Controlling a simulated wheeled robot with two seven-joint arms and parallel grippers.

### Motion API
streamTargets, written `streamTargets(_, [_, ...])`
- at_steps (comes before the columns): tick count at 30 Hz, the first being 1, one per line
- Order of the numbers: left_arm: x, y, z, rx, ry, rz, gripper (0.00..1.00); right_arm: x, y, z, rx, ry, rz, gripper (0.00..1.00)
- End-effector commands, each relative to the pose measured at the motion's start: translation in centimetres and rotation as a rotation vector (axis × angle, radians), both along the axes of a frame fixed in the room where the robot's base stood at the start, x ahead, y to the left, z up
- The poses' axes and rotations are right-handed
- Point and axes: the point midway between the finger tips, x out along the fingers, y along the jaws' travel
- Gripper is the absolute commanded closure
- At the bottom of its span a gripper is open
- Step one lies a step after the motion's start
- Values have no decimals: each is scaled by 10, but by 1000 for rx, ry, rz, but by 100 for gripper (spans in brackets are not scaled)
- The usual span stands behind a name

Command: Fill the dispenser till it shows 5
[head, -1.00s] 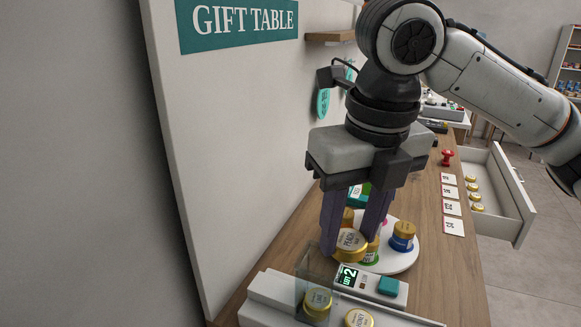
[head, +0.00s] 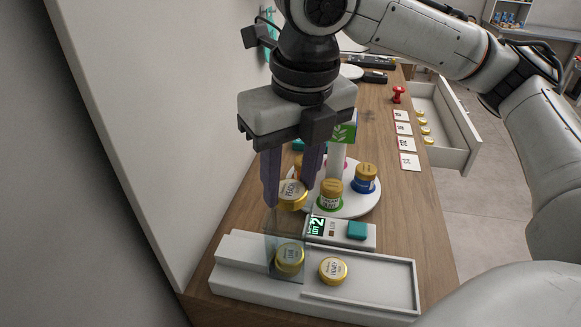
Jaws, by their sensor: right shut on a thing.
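The dispenser (head: 240,252) is a white base at the table's front with a clear upright chute (head: 273,238). A gold-lidded jar (head: 289,257) sits low in the chute. Another gold-lidded jar (head: 333,269), seemingly marked HONEY, lies in the tray on its right. The display (head: 316,226) behind shows 2. My right gripper (head: 290,194) is shut on a gold-lidded jar (head: 292,193) marked PEACH, held just above the chute's open top. Whether it touches the chute I cannot tell. My left gripper is not in view.
A white round stand (head: 350,209) behind the display bears a green-banded jar (head: 330,193), a blue-banded jar (head: 365,178) and others partly hidden by my gripper. An open drawer (head: 454,128) with several gold-lidded jars juts out at right. A wall borders the table's left.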

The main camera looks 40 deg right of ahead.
Motion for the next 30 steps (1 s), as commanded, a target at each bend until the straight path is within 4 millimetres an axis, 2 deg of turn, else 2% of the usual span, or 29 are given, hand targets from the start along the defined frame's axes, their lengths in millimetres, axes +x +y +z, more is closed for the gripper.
streamTargets(12, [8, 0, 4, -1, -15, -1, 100, 0, 0, -22, -1, 1, 1, 82])
streamTargets(30, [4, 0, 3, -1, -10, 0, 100, 0, 0, -25, 0, 0, 1, 82])
